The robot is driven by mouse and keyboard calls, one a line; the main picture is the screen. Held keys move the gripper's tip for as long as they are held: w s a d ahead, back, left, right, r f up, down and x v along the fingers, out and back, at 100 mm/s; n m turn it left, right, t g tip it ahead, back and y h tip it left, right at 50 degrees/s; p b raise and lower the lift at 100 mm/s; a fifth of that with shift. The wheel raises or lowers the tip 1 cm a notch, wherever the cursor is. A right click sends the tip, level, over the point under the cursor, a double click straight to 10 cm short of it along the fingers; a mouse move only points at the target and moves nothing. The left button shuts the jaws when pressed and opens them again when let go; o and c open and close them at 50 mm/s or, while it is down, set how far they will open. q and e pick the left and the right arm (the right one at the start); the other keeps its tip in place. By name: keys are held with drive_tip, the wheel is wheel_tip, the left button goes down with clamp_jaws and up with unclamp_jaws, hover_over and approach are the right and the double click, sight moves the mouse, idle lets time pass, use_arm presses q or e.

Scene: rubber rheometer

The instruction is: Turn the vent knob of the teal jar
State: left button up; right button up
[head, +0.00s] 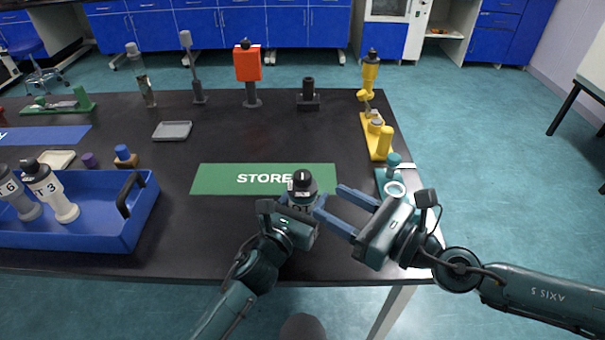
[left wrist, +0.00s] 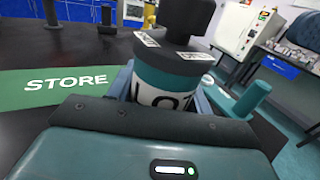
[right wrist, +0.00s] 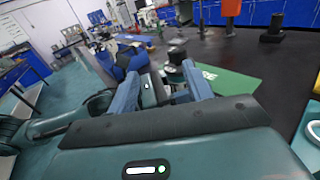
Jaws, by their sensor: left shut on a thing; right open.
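The teal jar (head: 302,184) has a black lid with a black vent knob (head: 301,174) on top. In the left wrist view the jar (left wrist: 170,80) shows a teal band and a partly hidden white label; its knob (left wrist: 187,16) is cut by the top edge. My left gripper (head: 301,205) is shut on the jar's body and holds it upright near the front of the green STORE mat (head: 222,180). My right gripper (head: 329,200) is open just right of the jar, fingers pointing toward it. The right wrist view shows the jar (right wrist: 176,72) beyond and between its fingers.
A blue crate (head: 105,226) with several bottles stands at the left. A teal fixture (head: 393,162) and a yellow fixture (head: 372,140) stand along the right edge. A grey tray (head: 172,131) and several upright instruments are farther back. The table's middle behind the mat is clear.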

sight(309, 180)
drive_tip(key=shift+m+t+h, duration=0.6)
drive_tip(key=shift+t, duration=0.3)
drive_tip(key=x, duration=0.7)
drive_tip(key=w+d+f+x, duration=0.1)
drive_tip(key=x, duration=0.2)
drive_tip(key=shift+w, duration=0.15)
drive_tip(key=c, duration=1)
drive_tip(key=shift+o, duration=0.2)
